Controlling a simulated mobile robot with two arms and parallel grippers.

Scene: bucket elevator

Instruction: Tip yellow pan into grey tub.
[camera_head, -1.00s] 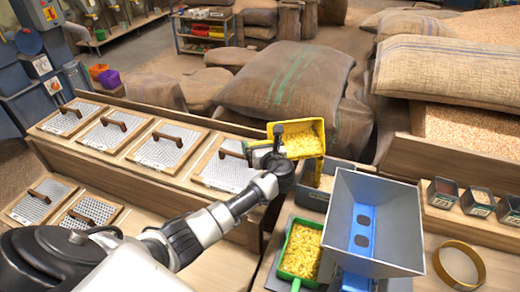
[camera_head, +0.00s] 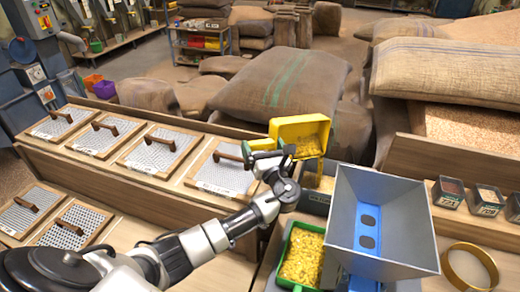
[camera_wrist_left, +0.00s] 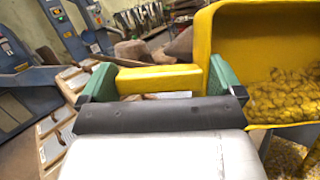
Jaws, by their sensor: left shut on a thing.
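The yellow pan (camera_head: 318,127) hangs in the air, tilted, with yellow grain (camera_head: 306,147) gathered toward its lower side. My left gripper (camera_head: 268,151) is shut on the pan's handle. In the left wrist view the green fingertips (camera_wrist_left: 160,80) clasp the yellow handle, and the pan (camera_wrist_left: 255,35) still has grain inside (camera_wrist_left: 285,95). The grey tub (camera_head: 314,203) stands on the bench below the pan, partly hidden by the pan and the grey hopper. Loose pale and yellow bits show below the pan's rim in the wrist view; I cannot tell whether they are falling. My right gripper is out of view.
A grey hopper (camera_head: 395,215) with a blue chute stands just right of the tub. A green pan of yellow grain (camera_head: 302,257) lies in front. Handled sieve frames (camera_head: 222,170) line the left bench, sacks (camera_head: 285,85) lie behind, and a brass ring (camera_head: 470,264) sits right.

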